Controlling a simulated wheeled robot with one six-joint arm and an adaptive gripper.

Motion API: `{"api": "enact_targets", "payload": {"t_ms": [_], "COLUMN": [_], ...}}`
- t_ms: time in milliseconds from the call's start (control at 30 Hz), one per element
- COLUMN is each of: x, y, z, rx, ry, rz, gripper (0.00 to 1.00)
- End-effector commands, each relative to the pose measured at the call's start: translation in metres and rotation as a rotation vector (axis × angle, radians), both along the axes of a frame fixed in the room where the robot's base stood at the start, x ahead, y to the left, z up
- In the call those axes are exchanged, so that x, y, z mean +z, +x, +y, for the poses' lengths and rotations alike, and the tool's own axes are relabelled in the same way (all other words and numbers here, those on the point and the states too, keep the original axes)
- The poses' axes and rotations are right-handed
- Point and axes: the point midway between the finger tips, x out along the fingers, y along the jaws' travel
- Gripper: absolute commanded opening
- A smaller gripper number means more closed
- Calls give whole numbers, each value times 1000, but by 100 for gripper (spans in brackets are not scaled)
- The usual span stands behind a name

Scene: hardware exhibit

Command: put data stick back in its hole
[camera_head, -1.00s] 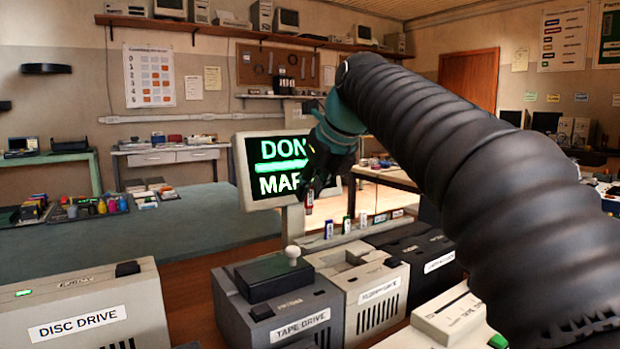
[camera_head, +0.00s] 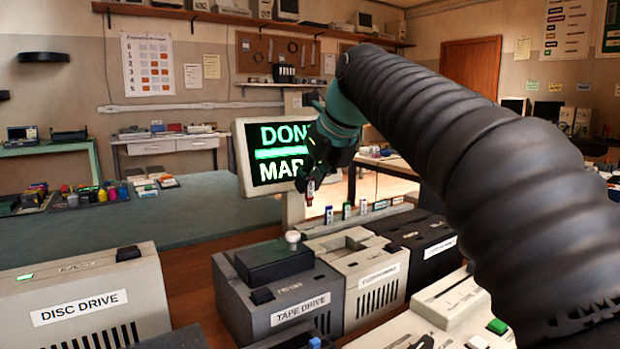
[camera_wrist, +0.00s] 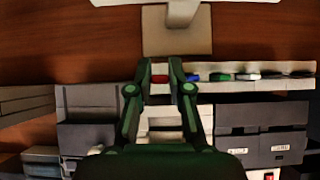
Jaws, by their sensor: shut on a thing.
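My gripper (camera_head: 311,182) is shut on a red data stick (camera_head: 310,188), which hangs below the fingertips in front of the monitor stand. In the wrist view the red stick (camera_wrist: 159,79) shows between the fingers of my gripper (camera_wrist: 161,68). A pale rack strip (camera_wrist: 295,83) lies behind the drives with a row of other sticks, including a blue one (camera_wrist: 192,77) and a green one (camera_wrist: 220,77). The red stick appears above the left end of this row. The stick's hole is not clearly visible, and I cannot tell its height above the rack.
A monitor (camera_head: 275,155) stands just behind my gripper. A grey tape drive (camera_head: 278,290) with a white knob on top, a beige drive (camera_head: 365,275) and a black drive (camera_head: 415,240) stand in front of the rack. A disc drive (camera_head: 80,300) is at the left.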

Motion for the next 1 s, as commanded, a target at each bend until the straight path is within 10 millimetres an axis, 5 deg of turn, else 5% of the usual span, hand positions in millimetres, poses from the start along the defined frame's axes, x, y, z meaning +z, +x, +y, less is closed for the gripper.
{"api": "enact_targets", "payload": {"t_ms": [1000], "x": [-6], "y": [0], "z": [0], "rx": [0], "ry": [0], "rz": [0], "gripper": [2]}}
